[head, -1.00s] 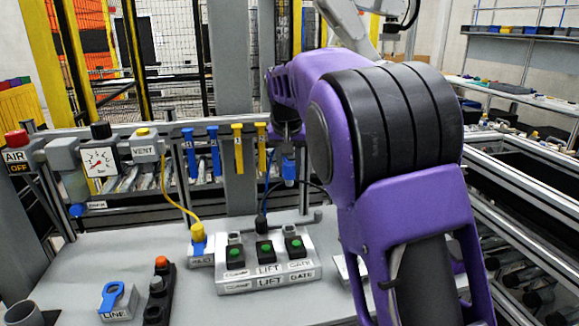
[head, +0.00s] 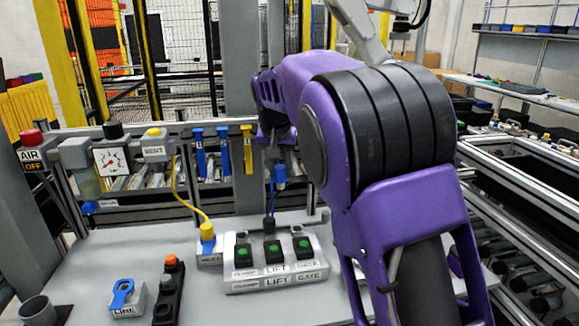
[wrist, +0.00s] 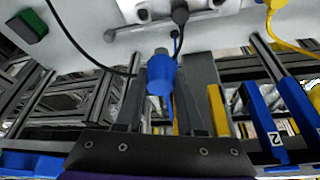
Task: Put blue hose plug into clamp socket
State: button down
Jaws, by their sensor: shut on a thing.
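The blue hose plug (head: 279,176) hangs under my gripper (head: 278,150), above and behind the valve block. In the wrist view, the blue plug (wrist: 160,78) sits between the two dark fingers of my gripper (wrist: 168,85), which is shut on it. The grey valve block (head: 275,285) carries labels reading CLAMP, LIFT and GATE, with a green button for each. The clamp position (head: 242,240) is at the block's left end. A black fitting with a thin hose stands behind the middle position. The plug is apart from the block; the clamp socket's opening is not clear.
A yellow plug (head: 207,231) with a yellow hose stands in a small holder left of the block. A LINE block (head: 124,298) and a button box (head: 168,290) stand front left. Blue tags (head: 199,152) and a yellow tag (head: 247,150) hang from the rail behind.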

jog(key=p, duration=0.2)
send_over(243, 230)
jog(key=s, duration=0.2)
jog(key=shift+w, duration=0.25)
dwell(0.4)
jog(key=shift+f+b, duration=4)
jog(key=shift+f, duration=2)
jog(key=shift+f+b, duration=0.65)
jog(key=shift+f, duration=0.8)
jog(key=shift+c, duration=2.2)
grip_release()
jog(key=shift+r, duration=0.15)
